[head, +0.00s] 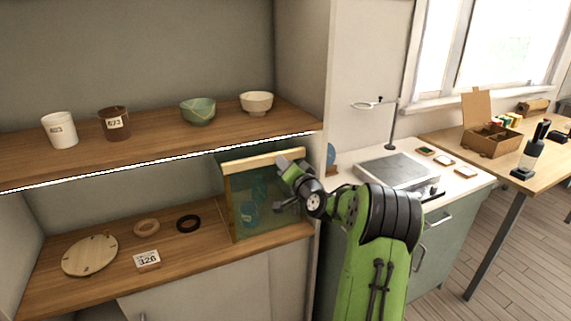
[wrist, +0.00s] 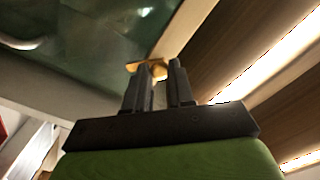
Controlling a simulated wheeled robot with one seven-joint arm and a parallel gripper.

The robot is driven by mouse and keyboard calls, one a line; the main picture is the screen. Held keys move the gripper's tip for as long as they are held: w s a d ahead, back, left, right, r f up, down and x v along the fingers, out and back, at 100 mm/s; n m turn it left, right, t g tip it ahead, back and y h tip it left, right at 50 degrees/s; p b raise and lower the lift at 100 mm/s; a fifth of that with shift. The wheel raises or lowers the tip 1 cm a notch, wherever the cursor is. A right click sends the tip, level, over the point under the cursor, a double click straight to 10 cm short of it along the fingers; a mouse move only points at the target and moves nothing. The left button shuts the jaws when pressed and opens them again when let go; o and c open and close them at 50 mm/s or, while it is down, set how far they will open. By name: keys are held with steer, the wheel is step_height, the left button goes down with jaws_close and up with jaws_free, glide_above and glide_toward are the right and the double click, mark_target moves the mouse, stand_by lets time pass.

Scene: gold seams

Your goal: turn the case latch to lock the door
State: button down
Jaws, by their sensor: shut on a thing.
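The display case (head: 250,190) stands at the right end of the lower shelf, with a wooden frame and tinted glass front. Its door looks closed against the frame, though my arm covers the right side. A blue-green object shows dimly through the glass. In the wrist view the glass (wrist: 100,40) fills the upper left. The brass-coloured latch (wrist: 147,67) lies at the tips of my gripper (wrist: 156,78). My gripper is shut on the latch. In the head view my gripper (head: 283,207) is at the case's right front, and the latch is hidden there.
The lower shelf (head: 190,265) holds a round wooden dial (head: 90,255), two rings and a number card (head: 147,260). The upper shelf (head: 160,142) overhangs close above the case, carrying cups and bowls. A counter (head: 345,176) with a lamp stands right of the case.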

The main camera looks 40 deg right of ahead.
steer(key=shift+m+p, duration=2.25)
steer(key=shift+m, duration=1.95)
steer(key=shift+f, duration=0.1)
steer(key=c, duration=1)
jaws_free()
steer(key=b+v, duration=0.2)
steer(key=v, duration=1.3)
steer(key=shift+s+a+b, duration=0.2)
steer(key=shift+s+b, duration=0.15)
steer(key=shift+b, duration=0.05)
